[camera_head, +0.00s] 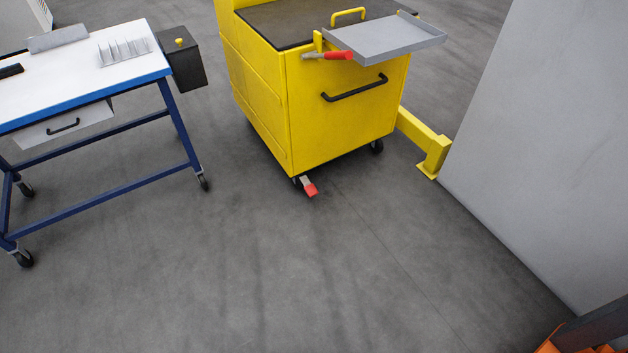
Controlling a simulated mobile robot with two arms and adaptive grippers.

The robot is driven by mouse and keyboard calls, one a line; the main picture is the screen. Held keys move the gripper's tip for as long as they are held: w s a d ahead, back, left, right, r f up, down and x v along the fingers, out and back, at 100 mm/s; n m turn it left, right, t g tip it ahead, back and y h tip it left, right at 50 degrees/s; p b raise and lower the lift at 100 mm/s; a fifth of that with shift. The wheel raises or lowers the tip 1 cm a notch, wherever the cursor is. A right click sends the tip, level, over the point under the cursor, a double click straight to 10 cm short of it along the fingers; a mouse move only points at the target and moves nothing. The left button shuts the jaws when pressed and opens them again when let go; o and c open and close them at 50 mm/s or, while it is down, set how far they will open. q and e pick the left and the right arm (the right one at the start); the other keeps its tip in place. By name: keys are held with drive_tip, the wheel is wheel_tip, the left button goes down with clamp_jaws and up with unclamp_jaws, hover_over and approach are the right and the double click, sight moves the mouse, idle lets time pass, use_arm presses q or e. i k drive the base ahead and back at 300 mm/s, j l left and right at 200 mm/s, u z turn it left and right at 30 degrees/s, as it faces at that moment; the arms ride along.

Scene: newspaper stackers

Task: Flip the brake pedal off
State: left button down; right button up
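The brake pedal (311,189) is a small red-tipped lever at the near bottom corner of a yellow cart (345,110). It sticks out beside a caster, just above the floor, and appears angled down toward me. Neither of my grippers is in view, and nothing touches the pedal.
A red-handled lever (335,55) and a grey tray (388,38) are at the cart's top. A blue-framed wheeled table (75,129) stands left. A grey wall (545,140) and yellow floor barrier (434,155) are right. The floor (290,275) before the cart is clear.

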sight(310, 190)
drive_tip(key=i+j+z, duration=0.2)
drive_tip(key=i, duration=0.4)
drive_tip(key=i+j+z, duration=0.15)
drive_tip(key=i+j, duration=0.3)
drive_tip(key=i, duration=0.15)
drive_tip(key=i+j+z, duration=0.2)
drive_tip(key=i+j, duration=0.25)
drive_tip(key=i, duration=0.1)
